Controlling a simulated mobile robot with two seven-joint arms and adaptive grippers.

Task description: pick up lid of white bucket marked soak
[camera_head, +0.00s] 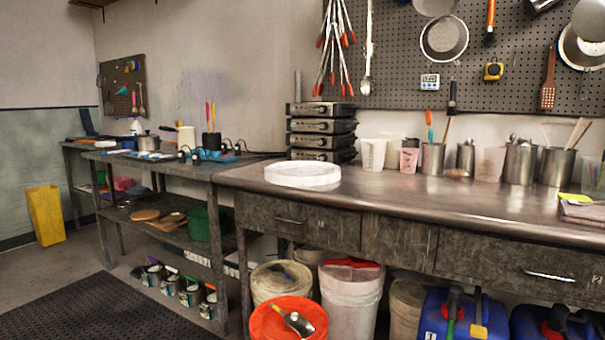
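A white round lid-like disc (302,174) lies flat on the dark metal counter, near its left end. Under the counter stands a white bucket (349,304) with a red item (350,262) across its top. To its left is a cream bucket with a pale cover (281,277). An orange-topped bucket (288,320) with a metal scoop (298,322) on it stands in front. No "soak" marking is readable on any of them, so I cannot tell which one bears it. Neither of my grippers is in view.
Blue jugs (462,318) stand below at right. A lower side table (190,168) and a dark floor mat (110,308) are at left.

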